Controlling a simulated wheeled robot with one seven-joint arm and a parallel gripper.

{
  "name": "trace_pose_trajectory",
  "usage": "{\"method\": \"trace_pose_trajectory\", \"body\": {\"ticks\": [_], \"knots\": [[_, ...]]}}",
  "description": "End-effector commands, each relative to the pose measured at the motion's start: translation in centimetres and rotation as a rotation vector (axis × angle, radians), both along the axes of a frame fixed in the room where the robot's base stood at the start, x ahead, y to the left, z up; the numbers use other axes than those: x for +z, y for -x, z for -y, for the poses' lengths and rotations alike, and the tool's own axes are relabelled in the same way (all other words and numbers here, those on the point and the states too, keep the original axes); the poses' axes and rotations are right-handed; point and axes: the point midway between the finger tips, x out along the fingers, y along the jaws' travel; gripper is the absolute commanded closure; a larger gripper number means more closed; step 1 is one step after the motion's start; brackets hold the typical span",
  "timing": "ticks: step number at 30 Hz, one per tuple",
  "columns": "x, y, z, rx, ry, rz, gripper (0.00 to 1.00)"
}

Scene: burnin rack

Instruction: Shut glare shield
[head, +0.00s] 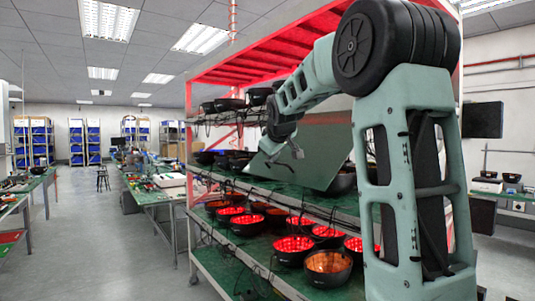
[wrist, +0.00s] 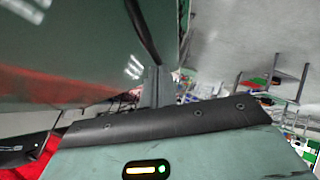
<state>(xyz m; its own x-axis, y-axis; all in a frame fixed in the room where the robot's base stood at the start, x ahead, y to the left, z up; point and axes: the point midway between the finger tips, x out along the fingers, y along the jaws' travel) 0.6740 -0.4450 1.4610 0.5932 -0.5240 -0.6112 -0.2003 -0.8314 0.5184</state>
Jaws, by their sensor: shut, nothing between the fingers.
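The glare shield is a grey-green, glossy flat panel (head: 325,155) on the middle level of the red rack in the head view. It sits tilted, with its lower edge over the shelf of black bowl-shaped units. In the wrist view the panel (wrist: 75,50) fills the upper left and reflects ceiling lights and red. My gripper (head: 297,152) is shut and empty, in front of the panel's left part. In the wrist view its fingers (wrist: 155,86) are close beside the panel's edge; I cannot tell whether they touch it.
The rack's lower shelf holds several black lamp units (head: 293,248) glowing red, with cables hanging over the front edge. A green-topped workbench (head: 150,192) stands to the left.

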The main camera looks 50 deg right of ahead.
Motion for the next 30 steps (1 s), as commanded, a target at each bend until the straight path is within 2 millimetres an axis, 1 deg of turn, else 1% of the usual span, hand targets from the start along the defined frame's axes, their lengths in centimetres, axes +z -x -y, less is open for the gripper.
{"method": "trace_pose_trajectory", "body": {"ticks": [1, 8, 12, 21, 30], "knots": [[-2.2, 0.1, 0.4, 0.001, 0.031, -0.008, 1.0], [-5.8, 0.7, 2.9, 0.001, 0.174, -0.043, 1.0], [-7.7, 1.1, 4.6, -0.001, 0.26, -0.063, 1.0], [-11.1, 2.1, 8.9, -0.002, 0.448, -0.109, 1.0], [-13.3, 3.3, 13.5, -0.003, 0.627, -0.153, 1.0]]}}
